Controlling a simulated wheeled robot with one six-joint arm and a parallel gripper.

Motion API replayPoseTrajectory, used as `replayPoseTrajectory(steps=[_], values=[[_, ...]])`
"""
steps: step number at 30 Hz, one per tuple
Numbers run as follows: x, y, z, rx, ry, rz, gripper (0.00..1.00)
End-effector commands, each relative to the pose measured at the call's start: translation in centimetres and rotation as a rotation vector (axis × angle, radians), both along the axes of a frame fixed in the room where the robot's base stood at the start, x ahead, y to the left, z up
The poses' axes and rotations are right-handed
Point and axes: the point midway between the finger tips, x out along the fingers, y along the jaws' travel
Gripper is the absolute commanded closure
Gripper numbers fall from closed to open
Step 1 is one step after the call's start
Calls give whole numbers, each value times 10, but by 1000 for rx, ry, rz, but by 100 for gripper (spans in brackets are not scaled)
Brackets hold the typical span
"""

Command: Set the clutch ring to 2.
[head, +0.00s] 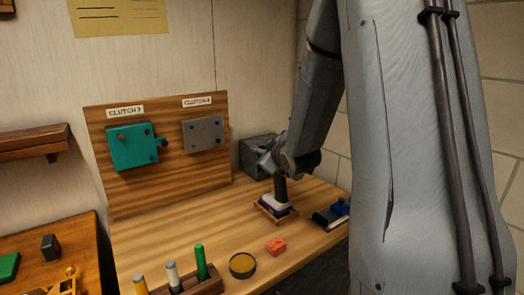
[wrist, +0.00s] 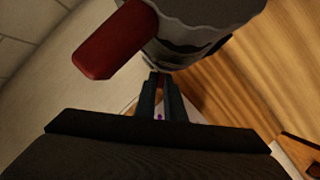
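The two fingers are close together with a narrow gap; I cannot tell whether the tips grip anything. The clutch ring's numbers are not readable.
A dark box (head: 256,158) stands behind the drill. A black and blue item (head: 331,215), orange block (head: 276,246), round disc (head: 243,265) and tool rack (head: 190,284) are nearby.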

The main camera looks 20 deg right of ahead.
Motion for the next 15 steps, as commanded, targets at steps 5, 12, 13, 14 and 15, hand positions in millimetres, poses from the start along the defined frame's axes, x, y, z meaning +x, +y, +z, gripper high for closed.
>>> replayPoseTrajectory(steps=[5,12,13,14,15], values=[[0,-1,2,21,5,2,100],[0,-9,9,181,38,0,100],[0,-10,9,203,42,-1,100],[0,-11,10,223,46,0,100],[1,-12,10,251,51,0,100]])
